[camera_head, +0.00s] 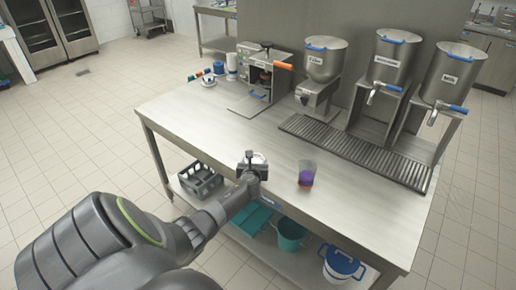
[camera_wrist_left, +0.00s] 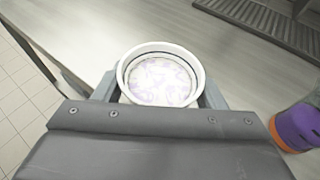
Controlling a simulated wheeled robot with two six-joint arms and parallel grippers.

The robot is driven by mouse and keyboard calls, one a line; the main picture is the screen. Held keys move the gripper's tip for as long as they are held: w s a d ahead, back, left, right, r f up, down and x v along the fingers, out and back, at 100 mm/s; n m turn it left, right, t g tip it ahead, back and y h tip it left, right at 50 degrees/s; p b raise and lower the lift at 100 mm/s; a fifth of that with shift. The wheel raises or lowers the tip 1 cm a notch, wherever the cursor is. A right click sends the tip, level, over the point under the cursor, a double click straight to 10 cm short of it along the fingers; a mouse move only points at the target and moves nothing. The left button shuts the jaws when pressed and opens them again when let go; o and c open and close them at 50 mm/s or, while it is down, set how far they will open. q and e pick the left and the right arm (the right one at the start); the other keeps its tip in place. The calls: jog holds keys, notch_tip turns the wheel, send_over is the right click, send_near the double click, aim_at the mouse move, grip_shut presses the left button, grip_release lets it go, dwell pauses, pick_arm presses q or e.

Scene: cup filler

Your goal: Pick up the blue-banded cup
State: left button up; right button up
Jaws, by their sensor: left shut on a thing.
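My left gripper (camera_head: 254,160) is at the front edge of the steel table, shut on a cup. The cup has a pale rim (camera_wrist_left: 122,76) and stands between the fingers (camera_wrist_left: 160,88) in the left wrist view. I look down into it and see a whitish inside with faint purple marks. The gripper hides most of its outer wall, so I cannot tell its band colour or whether it touches the table. My right gripper is not in view.
A drip grate (camera_head: 355,150) runs before several labelled steel dispensers with blue handles. A sealing machine (camera_head: 262,80) stands at the back left, near small blue and white items. The steel tabletop (camera_head: 205,115) left of the gripper is clear. Buckets (camera_head: 290,235) and a crate (camera_head: 200,180) sit below.

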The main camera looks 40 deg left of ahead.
pick_arm(q)
jog(key=shift+s, duration=0.15)
jog(key=shift+a+f, duration=0.1)
jog(key=o, duration=1.1)
jog(key=shift+o, duration=0.2)
jog(key=shift+s+d+r+p, duration=0.2)
jog(key=shift+s+d+p, duration=0.1)
jog(key=shift+s+d, duration=0.1)
jog(key=p+v, duration=0.1)
jog(key=v, duration=1.5)
